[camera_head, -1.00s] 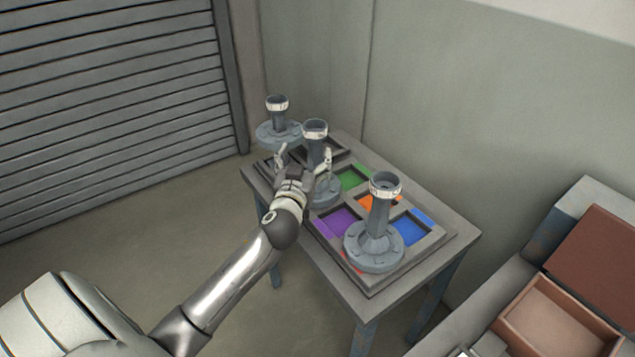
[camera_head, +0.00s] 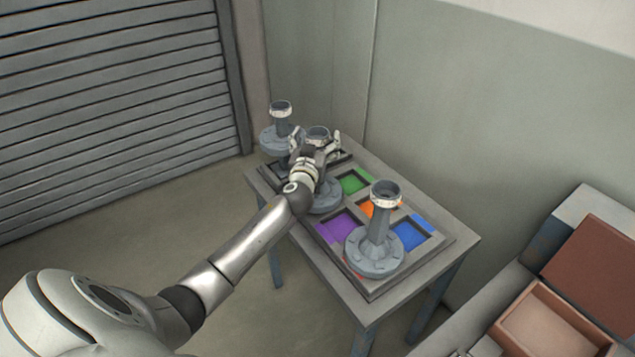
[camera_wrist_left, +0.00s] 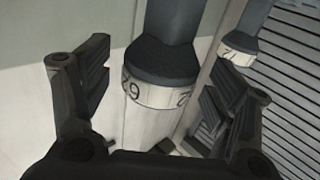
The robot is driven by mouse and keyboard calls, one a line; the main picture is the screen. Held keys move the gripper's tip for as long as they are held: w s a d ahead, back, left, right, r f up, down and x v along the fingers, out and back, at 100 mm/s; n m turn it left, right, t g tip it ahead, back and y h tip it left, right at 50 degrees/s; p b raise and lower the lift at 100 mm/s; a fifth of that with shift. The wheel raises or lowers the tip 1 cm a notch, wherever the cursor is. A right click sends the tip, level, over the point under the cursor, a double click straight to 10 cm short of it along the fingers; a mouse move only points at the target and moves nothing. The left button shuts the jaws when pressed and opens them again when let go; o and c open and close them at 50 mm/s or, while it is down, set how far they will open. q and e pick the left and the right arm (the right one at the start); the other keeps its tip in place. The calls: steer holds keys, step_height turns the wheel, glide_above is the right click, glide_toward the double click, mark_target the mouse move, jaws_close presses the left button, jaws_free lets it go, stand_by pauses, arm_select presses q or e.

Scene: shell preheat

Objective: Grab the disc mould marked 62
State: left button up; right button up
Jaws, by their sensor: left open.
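Three grey disc moulds with flanged bases, upright stems and white collars stand on the table. The middle one (camera_head: 325,196) is partly hidden by my left gripper (camera_head: 316,140). In the left wrist view, its collar (camera_wrist_left: 150,94) shows upside-down digits that seem to read 62. My left gripper also shows there (camera_wrist_left: 156,82), open, with a finger on each side of that collar; I cannot tell if they touch it. Another mould (camera_head: 280,138) stands behind, its collar (camera_wrist_left: 238,52) unreadable in the wrist view. The third mould (camera_head: 375,250) stands at the front. My right gripper is not in view.
The table (camera_head: 455,240) carries a tray with coloured squares: green (camera_head: 354,181), purple (camera_head: 336,227), orange (camera_head: 367,208) and blue (camera_head: 410,233). An open brown box (camera_head: 550,325) is at the lower right. A wall stands behind the table.

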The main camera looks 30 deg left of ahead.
arm_select(q)
steer(key=shift+x, duration=0.8)
jaws_close()
